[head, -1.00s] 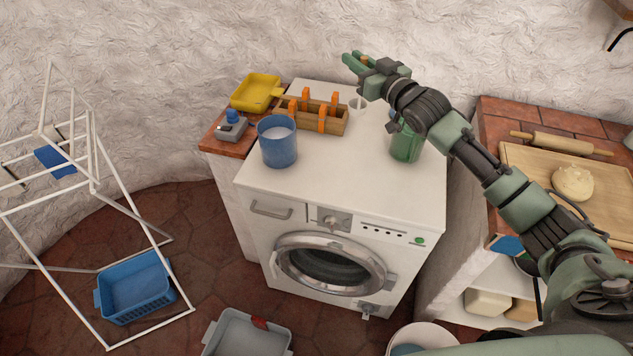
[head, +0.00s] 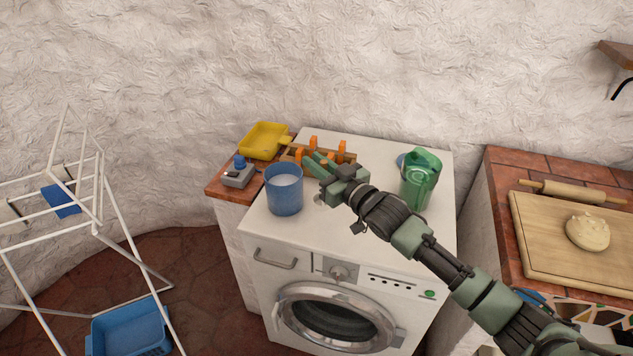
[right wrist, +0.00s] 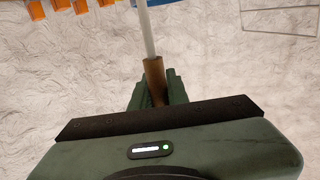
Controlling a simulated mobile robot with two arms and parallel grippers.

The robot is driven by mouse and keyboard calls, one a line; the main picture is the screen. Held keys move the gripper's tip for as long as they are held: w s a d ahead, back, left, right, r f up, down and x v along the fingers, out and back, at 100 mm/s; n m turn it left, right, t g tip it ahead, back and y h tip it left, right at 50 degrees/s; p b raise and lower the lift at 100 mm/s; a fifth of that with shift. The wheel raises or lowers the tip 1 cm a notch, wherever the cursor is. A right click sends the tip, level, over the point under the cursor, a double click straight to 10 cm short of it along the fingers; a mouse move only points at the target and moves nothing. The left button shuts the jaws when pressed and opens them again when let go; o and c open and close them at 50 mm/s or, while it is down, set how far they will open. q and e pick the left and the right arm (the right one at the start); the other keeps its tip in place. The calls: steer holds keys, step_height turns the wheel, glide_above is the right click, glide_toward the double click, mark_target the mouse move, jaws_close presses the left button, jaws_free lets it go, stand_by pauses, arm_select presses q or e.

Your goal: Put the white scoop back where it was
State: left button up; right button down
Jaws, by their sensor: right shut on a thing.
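My right gripper (head: 316,168) is above the washing machine top, right of the blue tub. It is shut on the brown handle (right wrist: 154,80) of the white scoop. The scoop's white shaft (right wrist: 147,30) runs up out of the right wrist view. In the head view a small pale part of the scoop (head: 318,199) shows under the gripper, beside the tub; the rest is mostly hidden. The blue tub (head: 284,197) stands upright on the machine and holds white powder. My left gripper is not in view.
The washing machine top (head: 375,240) has free room at the front. A green jug (head: 420,180) stands to the right. A wooden holder with orange pieces (head: 299,153) is behind the gripper. A yellow tray (head: 264,141) and a grey, blue-topped item (head: 238,173) are at left.

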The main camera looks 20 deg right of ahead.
step_height(320, 180, down, 6)
steer(key=shift+f, duration=0.2)
stand_by(0.3)
steer(key=shift+f, duration=0.2)
steer(key=c, duration=1.4)
jaws_free()
steer(key=shift+r, duration=0.15)
steer(key=shift+s, duration=0.15)
steer(key=shift+b+v, duration=0.65)
steer(key=shift+v, duration=5.3)
